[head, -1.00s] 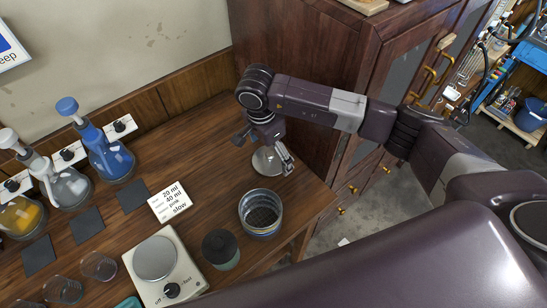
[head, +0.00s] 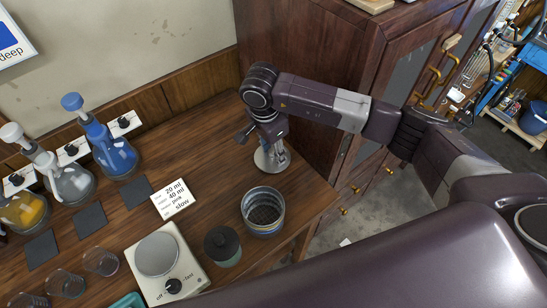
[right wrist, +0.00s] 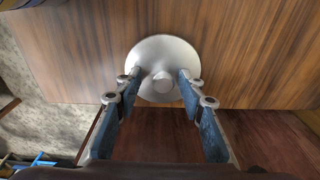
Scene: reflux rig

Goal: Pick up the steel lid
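The steel lid (head: 264,160) is a round, shiny disc lying on the wooden bench near its right end, in front of the dark cabinet. In the right wrist view the lid (right wrist: 163,57) shows its round central knob. My right gripper (head: 275,160) points down over the lid. In the right wrist view my right gripper (right wrist: 158,78) is open, with one fingertip on each side of the knob and clear gaps to it. Whether the fingertips touch the lid's top cannot be told. My left gripper is not in view.
A metal pot (head: 263,211) stands on the bench in front of the lid. A note card (head: 173,198) lies flat. Flasks (head: 112,155) stand by the wall. The cabinet (head: 300,90) rises close behind the arm.

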